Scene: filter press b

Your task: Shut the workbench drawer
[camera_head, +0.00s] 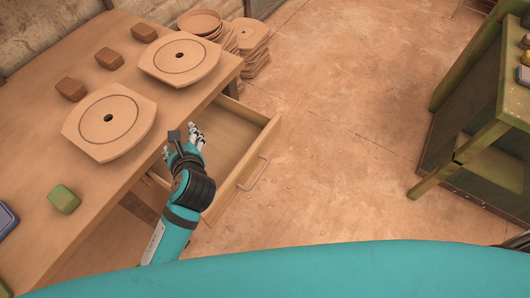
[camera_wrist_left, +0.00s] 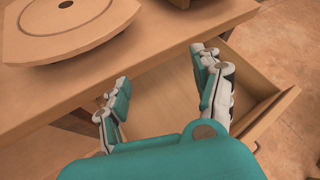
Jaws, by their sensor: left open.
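The workbench drawer (camera_head: 242,176) is pulled out from the right side of the wooden workbench (camera_head: 32,150). Its inside looks empty where it shows, and a metal handle (camera_head: 253,174) is on its front panel. In the left wrist view the drawer (camera_wrist_left: 256,80) lies beyond and below the fingers. My left gripper (camera_head: 184,138) is open and empty. It is over the drawer's inner part near the workbench edge, apart from the handle. My arm hides part of the drawer's near side. My right gripper is not in view.
Two round-holed plates (camera_head: 108,122) (camera_head: 180,60) lie on the workbench, with several brown blocks (camera_head: 109,59) and a green block (camera_head: 63,199). Stacked plates (camera_head: 250,36) stand behind the drawer. A green table (camera_head: 490,125) is at the right. The floor between is clear.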

